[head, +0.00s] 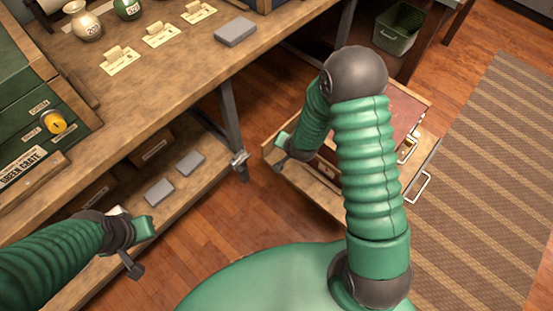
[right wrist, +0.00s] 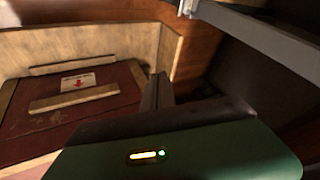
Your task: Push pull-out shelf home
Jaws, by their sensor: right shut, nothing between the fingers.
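The pull-out shelf (head: 318,190) is a light wooden tray that stands out past the bench leg in the head view, partly hidden by my right arm. It holds a dark red panel (head: 395,100), and a metal handle (head: 421,186) is at its right side. In the right wrist view the red panel (right wrist: 85,118) carries a white label with a red arrow, inside a wooden wall (right wrist: 95,47). My right gripper (head: 283,158) is shut and empty at the shelf's left edge; contact is unclear. My left gripper (head: 140,245) is over the lower bench shelf, its jaw opening unclear.
A wooden workbench (head: 175,75) holds price cards, a grey block (head: 235,31) and a green crate (head: 40,90). Its metal leg (head: 234,130) stands left of the pull-out shelf. Grey blocks lie on the lower shelf. A striped rug (head: 490,190) covers clear floor at right.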

